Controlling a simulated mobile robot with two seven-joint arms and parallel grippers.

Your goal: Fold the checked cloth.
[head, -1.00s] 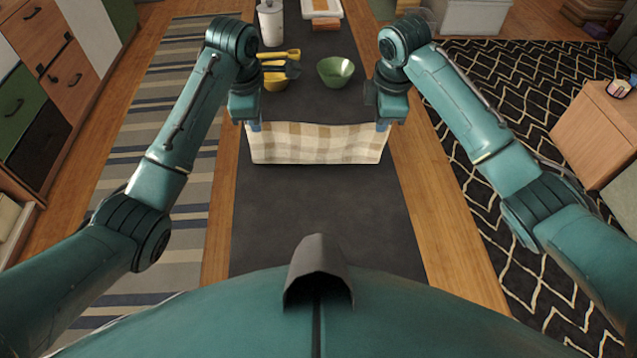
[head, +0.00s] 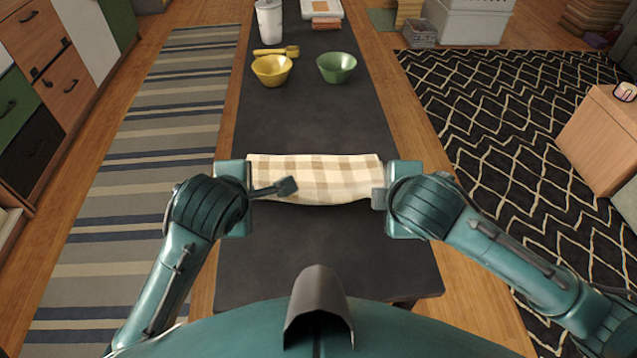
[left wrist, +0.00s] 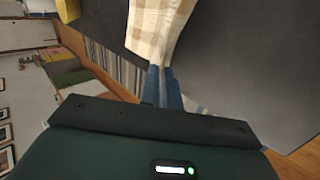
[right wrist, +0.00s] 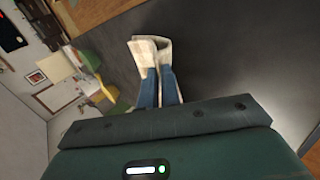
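The checked cloth (head: 325,178), cream and tan, is stretched between my two grippers across the dark table runner or top (head: 330,250) in the head view. My left gripper (left wrist: 162,85) is shut on the cloth's left end; its blue fingers pinch the cloth (left wrist: 155,30) in the left wrist view. My right gripper (right wrist: 160,85) is shut on its right end; there the cloth (right wrist: 148,50) looks doubled over. I cannot tell whether the cloth touches the surface.
A yellow bowl (head: 271,72) and a green bowl (head: 336,68) stand beyond the cloth. Behind them are a yellow utensil (head: 277,51) and a white container (head: 270,20). The dark surface is clear between bowls and cloth, and nearer me.

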